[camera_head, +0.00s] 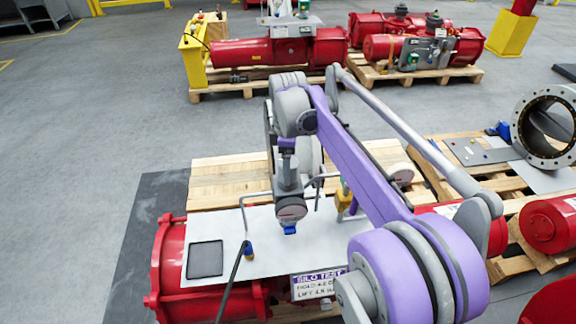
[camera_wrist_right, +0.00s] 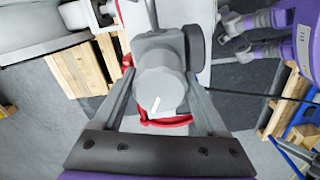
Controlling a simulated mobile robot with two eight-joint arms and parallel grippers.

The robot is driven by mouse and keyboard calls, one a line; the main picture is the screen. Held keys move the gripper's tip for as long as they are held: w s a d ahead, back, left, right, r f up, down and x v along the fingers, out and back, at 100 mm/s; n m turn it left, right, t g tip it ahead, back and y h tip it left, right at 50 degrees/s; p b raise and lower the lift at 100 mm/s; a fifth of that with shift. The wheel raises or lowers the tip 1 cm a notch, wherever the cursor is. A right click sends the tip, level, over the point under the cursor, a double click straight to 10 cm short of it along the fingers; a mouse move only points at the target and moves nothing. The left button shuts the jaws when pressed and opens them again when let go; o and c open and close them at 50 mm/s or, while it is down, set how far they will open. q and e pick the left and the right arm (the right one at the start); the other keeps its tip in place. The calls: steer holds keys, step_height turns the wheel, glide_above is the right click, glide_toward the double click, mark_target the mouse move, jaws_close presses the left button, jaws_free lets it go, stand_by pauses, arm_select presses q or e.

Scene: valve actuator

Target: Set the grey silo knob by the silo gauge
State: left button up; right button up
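In the right wrist view a round grey knob (camera_wrist_right: 158,92) with a short white mark sits between the fingers of my right gripper (camera_wrist_right: 160,76). The fingers stand apart on both sides of it, with a narrow gap beside its face; contact at the tips cannot be made out. In the head view my purple right arm reaches over the white panel (camera_head: 215,232) and largely hides the knob area. A sign reading SILO TEST (camera_head: 318,284) hangs at the panel's front edge. I cannot read any gauge dial. My left gripper cannot be clearly made out.
The panel lies over a red actuator (camera_head: 172,262) on a wooden pallet (camera_head: 228,172). Other red actuators (camera_head: 240,52) stand behind. Floor at the left is free.

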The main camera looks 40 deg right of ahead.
steer(key=c, duration=0.8)
steer(key=shift+m, duration=0.4)
steer(key=m, duration=0.2)
steer(key=shift+m, duration=0.4)
steer(key=m, duration=0.4)
steer(key=shift+m+p, duration=0.3)
steer(key=m, duration=0.3)
steer(key=shift+m, duration=2.1)
